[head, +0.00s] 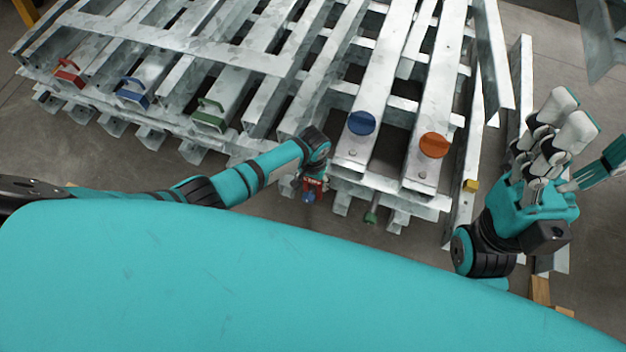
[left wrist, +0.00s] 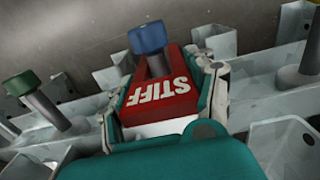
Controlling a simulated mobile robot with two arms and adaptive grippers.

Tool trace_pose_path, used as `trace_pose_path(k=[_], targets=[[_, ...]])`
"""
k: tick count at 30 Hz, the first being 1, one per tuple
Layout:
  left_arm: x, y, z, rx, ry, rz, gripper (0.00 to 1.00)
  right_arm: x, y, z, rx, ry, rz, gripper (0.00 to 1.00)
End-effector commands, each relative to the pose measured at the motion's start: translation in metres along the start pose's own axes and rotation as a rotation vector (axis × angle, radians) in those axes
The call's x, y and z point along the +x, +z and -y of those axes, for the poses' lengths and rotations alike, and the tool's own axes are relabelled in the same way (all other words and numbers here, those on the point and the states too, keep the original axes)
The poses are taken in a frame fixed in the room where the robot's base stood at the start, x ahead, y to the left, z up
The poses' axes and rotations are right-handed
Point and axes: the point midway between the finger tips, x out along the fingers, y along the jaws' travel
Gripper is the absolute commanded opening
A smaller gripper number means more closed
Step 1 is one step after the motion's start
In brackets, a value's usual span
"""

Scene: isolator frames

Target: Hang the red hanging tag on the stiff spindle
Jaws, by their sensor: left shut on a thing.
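The red hanging tag (left wrist: 165,98), lettered STIFF, is between the fingers of my left gripper (left wrist: 170,95) in the left wrist view. It also shows small and red in the head view (head: 314,182), below my left gripper (head: 313,175). A spindle with a blue cap (left wrist: 148,38) rises at the tag's far end. Its grey shaft appears inside the tag's opening, but I cannot tell whether the tag rests on it. The blue cap also shows in the head view (head: 308,197). My right gripper (head: 550,150) is at the right, fingers extended, open and empty.
Galvanised frames (head: 290,60) fill the area beyond, with red (head: 68,75), blue (head: 133,92) and green (head: 210,115) handles, plus blue (head: 361,123) and orange (head: 433,145) discs.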

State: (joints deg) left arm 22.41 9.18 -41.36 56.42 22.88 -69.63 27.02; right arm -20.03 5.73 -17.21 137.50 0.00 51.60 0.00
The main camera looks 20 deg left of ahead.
Motion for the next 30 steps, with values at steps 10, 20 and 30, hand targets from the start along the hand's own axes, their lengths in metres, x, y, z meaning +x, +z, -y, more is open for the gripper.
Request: trace_pose_path(k=[10, 20, 30], targets=[[0.009, 0.000, -0.001, 0.000, 0.001, -0.001, 0.23, -0.007, 0.002, 0.000, 0.000, 0.000, 0.001, 0.62], [0.018, 0.000, -0.001, 0.000, 0.000, 0.000, 0.23, -0.013, 0.003, 0.000, 0.000, 0.000, 0.001, 0.62], [0.019, 0.000, 0.000, 0.000, 0.000, 0.000, 0.85, -0.014, 0.003, 0.000, 0.000, 0.000, 0.001, 0.62]])
